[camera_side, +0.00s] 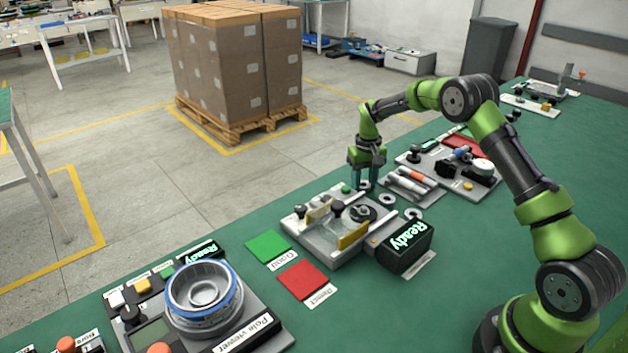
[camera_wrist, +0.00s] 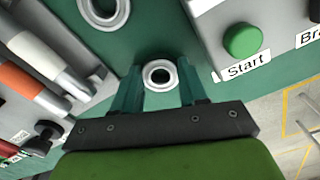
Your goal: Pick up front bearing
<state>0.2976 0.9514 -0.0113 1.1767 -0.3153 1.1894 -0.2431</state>
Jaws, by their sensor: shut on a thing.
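The front bearing (camera_wrist: 159,75), a small pale metal ring with a dark-edged hole, sits between my gripper's fingertips in the wrist view. My gripper (camera_wrist: 158,84) is shut on it, one teal finger on each side. In the side view my gripper (camera_side: 366,184) points down low over the green table, beside the grey fixture. The held ring is not clear there, and I cannot tell whether it touches the table. A larger ring (camera_wrist: 104,12) shows at the top of the wrist view.
The fixture (camera_side: 320,238) with yellow clamps and a green Start button (camera_wrist: 242,40) is close by. Two loose rings (camera_side: 387,199) (camera_side: 413,214) and a tray of screwdrivers (camera_side: 409,184) lie to the right. A "Ready" display (camera_side: 407,243) stands in front.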

